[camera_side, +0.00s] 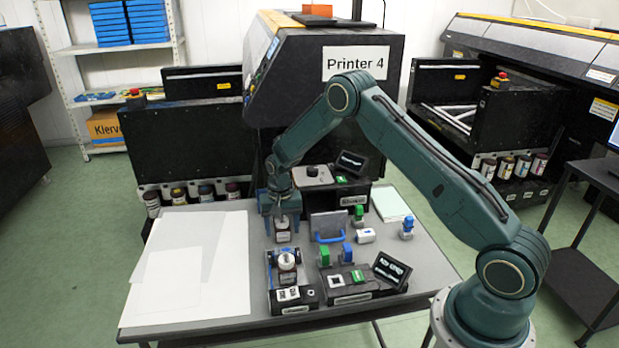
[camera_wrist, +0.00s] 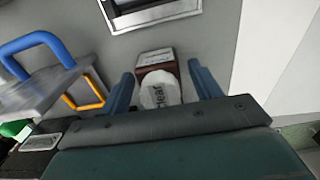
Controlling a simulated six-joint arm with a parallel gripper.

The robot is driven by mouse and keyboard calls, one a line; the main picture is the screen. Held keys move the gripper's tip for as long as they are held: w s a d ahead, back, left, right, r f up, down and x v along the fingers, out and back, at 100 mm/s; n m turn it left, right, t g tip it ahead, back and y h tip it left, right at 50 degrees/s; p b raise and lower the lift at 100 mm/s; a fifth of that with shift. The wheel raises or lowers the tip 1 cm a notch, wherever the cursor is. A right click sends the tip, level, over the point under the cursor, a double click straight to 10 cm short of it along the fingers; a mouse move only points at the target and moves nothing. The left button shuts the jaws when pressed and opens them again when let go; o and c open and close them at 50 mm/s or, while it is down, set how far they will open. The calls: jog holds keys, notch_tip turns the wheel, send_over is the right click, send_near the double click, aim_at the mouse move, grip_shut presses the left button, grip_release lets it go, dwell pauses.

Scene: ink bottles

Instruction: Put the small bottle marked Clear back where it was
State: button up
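The small bottle marked Clear (camera_wrist: 160,92) has a white cap with the word "Clear" and a dark brown body. In the wrist view it stands between my two fingers, with a gap visible on the right and a narrower one on the left. In the side view the bottle (camera_side: 283,236) stands upright on the grey table, apparently resting on it. My gripper (camera_side: 282,222) points down over it, open, with one finger on each side. The wrist view also shows my gripper (camera_wrist: 164,85) around the bottle. Its lower body is partly hidden by the cap in the wrist view.
A second white-capped bottle (camera_side: 287,260) stands in a blue and black holder in front. A grey plate with a blue handle (camera_side: 329,236) is close on the right. Black stations (camera_side: 350,290) with green and blue parts stand further right. White sheets (camera_side: 185,265) cover the table's left.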

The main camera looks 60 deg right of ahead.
jog(key=shift+r, duration=0.1)
notch_tip(320, 180, up, 12)
dwell(0.8)
dwell(0.5)
